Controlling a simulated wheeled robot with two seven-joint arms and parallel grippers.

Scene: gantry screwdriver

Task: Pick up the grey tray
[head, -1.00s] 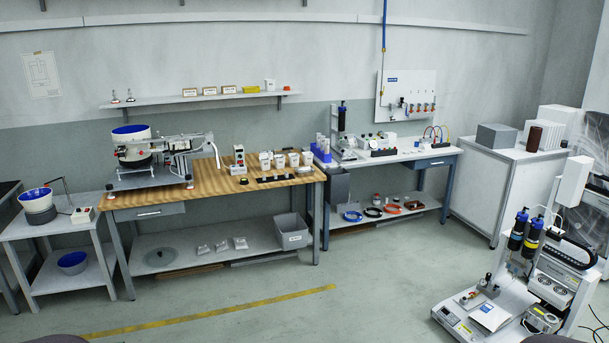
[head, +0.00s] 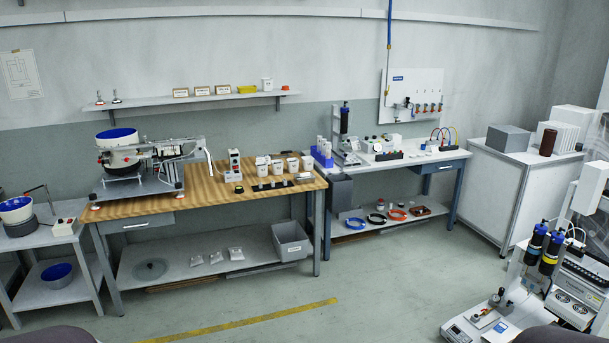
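A grey open-topped tray-like bin (head: 291,243) with a small white label on its front stands on the lower shelf of the wooden-topped bench, at the right end. It is upright and I cannot see anything in it. It is the only clearly grey tray-like container on that bench. Neither of my grippers is in view. Dark rounded parts at the bottom left and bottom right corners look like my own arms.
The wooden-topped bench (head: 222,191) carries a bowl feeder (head: 122,160) and several white cups. Small bags lie on its lower shelf (head: 185,280). A screwdriver station (head: 540,265) stands at right. The floor (head: 390,285) before the bench is clear, with a yellow line (head: 240,320).

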